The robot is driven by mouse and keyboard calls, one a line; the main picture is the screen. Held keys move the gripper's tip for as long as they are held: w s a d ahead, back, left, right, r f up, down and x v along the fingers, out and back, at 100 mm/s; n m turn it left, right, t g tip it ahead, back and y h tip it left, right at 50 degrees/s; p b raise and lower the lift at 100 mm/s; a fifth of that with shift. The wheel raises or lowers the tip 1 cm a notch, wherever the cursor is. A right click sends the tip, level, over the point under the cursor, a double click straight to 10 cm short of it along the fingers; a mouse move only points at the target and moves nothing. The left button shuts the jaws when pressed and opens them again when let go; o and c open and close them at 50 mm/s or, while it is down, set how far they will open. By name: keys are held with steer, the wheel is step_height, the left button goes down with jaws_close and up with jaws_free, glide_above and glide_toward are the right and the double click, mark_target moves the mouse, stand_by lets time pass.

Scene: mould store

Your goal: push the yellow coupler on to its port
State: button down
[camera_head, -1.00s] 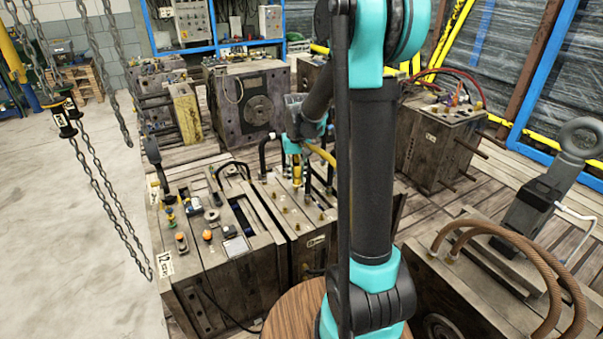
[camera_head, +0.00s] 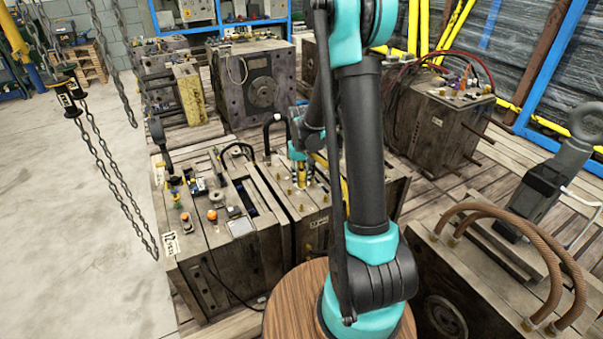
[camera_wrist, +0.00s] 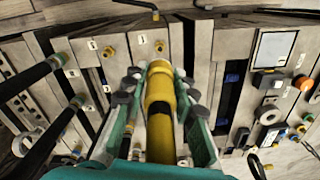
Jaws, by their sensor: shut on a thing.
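My gripper (camera_wrist: 159,95) is shut on the yellow coupler (camera_wrist: 160,88), which lies between its two teal fingers with black pads. A yellow and black hose part continues from it towards the wrist camera. In the head view the coupler (camera_head: 303,172) points down close over the top of a wooden-looking mould block (camera_head: 312,240). That top carries several small brass ports, such as one port (camera_wrist: 142,38) beyond the fingers. The coupler's front end hides whatever lies straight under it, so I cannot tell whether it touches a port.
Black hoses (camera_wrist: 38,78) with brass ends stand left of my gripper. A neighbouring mould (camera_head: 215,235) with knobs and a small panel (camera_wrist: 272,48) is close by. Chains (camera_head: 100,170) hang at the left. Brown hoses (camera_head: 510,240) arch over a block at front right.

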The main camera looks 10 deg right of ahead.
steer(key=shift+f, duration=4.4)
steer(key=shift+f, duration=1.5)
steer(key=c, duration=1.1)
jaws_free()
steer(key=shift+c, duration=0.2)
step_height(320, 180, up, 12)
